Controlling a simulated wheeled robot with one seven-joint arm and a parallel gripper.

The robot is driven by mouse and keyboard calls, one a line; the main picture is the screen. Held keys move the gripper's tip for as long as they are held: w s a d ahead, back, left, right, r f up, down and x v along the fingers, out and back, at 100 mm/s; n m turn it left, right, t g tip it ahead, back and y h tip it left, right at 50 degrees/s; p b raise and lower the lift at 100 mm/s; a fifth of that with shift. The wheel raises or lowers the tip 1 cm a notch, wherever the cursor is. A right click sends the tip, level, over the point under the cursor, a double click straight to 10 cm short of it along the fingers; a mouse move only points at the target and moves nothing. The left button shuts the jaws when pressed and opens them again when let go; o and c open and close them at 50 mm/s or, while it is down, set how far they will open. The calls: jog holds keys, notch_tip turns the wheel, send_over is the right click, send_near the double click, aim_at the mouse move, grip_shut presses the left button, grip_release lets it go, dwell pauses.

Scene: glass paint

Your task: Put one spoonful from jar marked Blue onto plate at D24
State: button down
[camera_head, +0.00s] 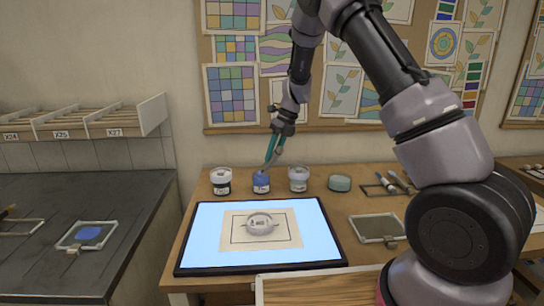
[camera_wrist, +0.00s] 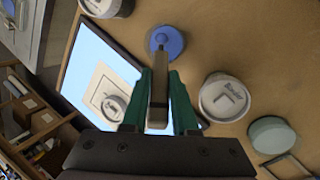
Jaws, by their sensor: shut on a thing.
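My gripper (camera_head: 270,160) points down over the row of jars and is shut on a spoon. In the wrist view its green fingers (camera_wrist: 158,100) grip the spoon's flat handle (camera_wrist: 158,88). The spoon's far end reaches to the open jar of blue paint (camera_head: 261,183), which also shows in the wrist view (camera_wrist: 172,44). Whether the bowl is in the paint or just above it is hard to tell. A round pale dish (camera_head: 260,223) sits inside a drawn square on a sheet on the lit panel (camera_head: 205,230). I cannot read a D24 mark.
A dark-labelled white jar (camera_head: 221,182) stands left of the blue one, and a pale jar (camera_head: 298,179) right of it. A teal round lid or tub (camera_head: 340,183) is farther right. A framed tile (camera_head: 378,228) lies right of the panel. A left counter holds a blue-patched tray (camera_head: 88,235).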

jog(key=shift+s+d+r, duration=0.3)
jog(key=shift+d+r, duration=0.2)
jog(key=shift+r, duration=0.3)
jog(key=shift+s+d+r, duration=0.3)
jog(key=shift+d+r, duration=0.2)
jog(key=shift+r, duration=2.6)
